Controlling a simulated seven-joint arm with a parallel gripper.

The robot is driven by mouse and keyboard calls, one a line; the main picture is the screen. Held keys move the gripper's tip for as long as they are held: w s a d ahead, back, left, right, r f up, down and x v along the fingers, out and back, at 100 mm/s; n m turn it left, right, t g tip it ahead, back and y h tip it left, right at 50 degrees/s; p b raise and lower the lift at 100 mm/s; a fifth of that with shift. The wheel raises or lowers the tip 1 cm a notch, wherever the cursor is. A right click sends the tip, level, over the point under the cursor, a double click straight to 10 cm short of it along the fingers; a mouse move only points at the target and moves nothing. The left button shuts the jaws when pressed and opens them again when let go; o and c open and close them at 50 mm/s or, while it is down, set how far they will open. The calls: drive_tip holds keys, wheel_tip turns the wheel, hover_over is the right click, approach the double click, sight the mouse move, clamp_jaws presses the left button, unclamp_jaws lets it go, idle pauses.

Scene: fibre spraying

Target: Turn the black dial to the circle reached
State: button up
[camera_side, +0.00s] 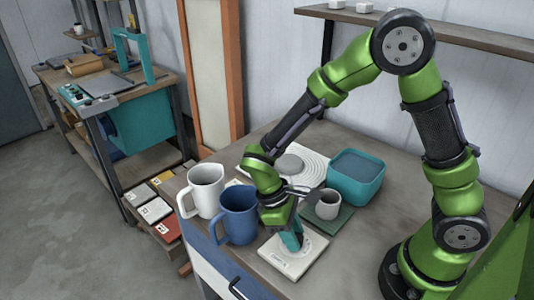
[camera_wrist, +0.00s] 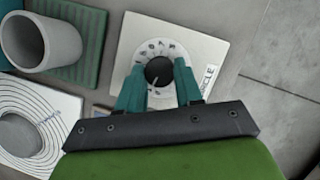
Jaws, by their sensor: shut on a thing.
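The black dial (camera_wrist: 159,71) sits at the middle of a pale ring of small symbols on a white square plate (camera_wrist: 208,54); a white pointer line on it points down in the wrist view. The word "CIRCLE" is printed along the plate's edge. My gripper (camera_wrist: 160,84) has its teal fingers on either side of the dial, shut on it. In the side view my gripper (camera_side: 292,238) reaches down onto the white plate (camera_side: 306,262) near the table's front edge, and the dial is hidden behind the fingers.
A grey cup (camera_side: 327,205) stands on a green mat (camera_side: 342,221) close behind the plate. A white board with concentric rings (camera_wrist: 62,103) and a grey disc lies nearby. A blue pitcher (camera_side: 237,213), a white pitcher (camera_side: 203,190) and a teal tub (camera_side: 355,178) stand around. The table right of the plate is bare.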

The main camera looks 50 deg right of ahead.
drive_tip(key=shift+m, duration=0.3)
drive_tip(key=o, duration=1)
drive_tip(key=shift+o, duration=0.2)
drive_tip(key=v, duration=1.7)
drive_tip(key=shift+d, duration=0.2)
drive_tip(key=s+d+r+m+t+y, duration=0.4)
drive_tip(key=s+d+r+m+t, duration=0.2)
drive_tip(key=t, duration=0.5)
drive_tip(key=s+d+m, duration=0.2)
drive_tip(key=s+d, duration=0.1)
drive_tip(key=shift+m, duration=0.3)
